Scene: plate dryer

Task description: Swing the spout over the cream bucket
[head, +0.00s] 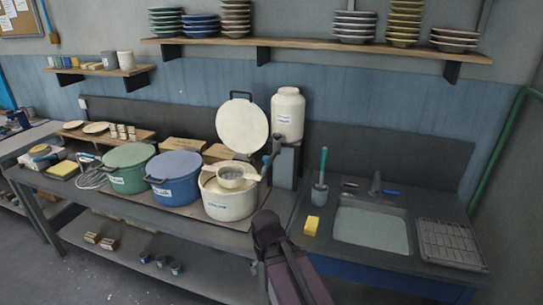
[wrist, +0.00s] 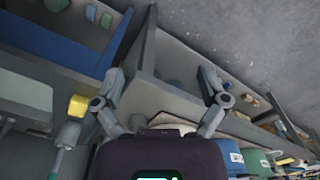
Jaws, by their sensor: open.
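The cream bucket (head: 229,205) stands on the bench, right of the blue bucket, with a sieve (head: 231,177) across its open top. Its round cream lid (head: 242,129) stands raised behind it. A dark, slim part that looks like the spout (head: 274,148) is beside the stand under a white jar; where its outlet points is unclear. In the wrist view my gripper (wrist: 161,72) is open and empty, its fingers wide apart over the bench front. My dark arm rises right of the cream bucket in the head view; the fingers are not clear there.
The blue bucket (head: 173,179) and green bucket (head: 128,168) stand left of the cream one. The white jar (head: 288,115) is on a stand behind. To the right are a yellow sponge (head: 311,226), a brush holder (head: 320,195), a sink (head: 371,228) and a rack (head: 449,243).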

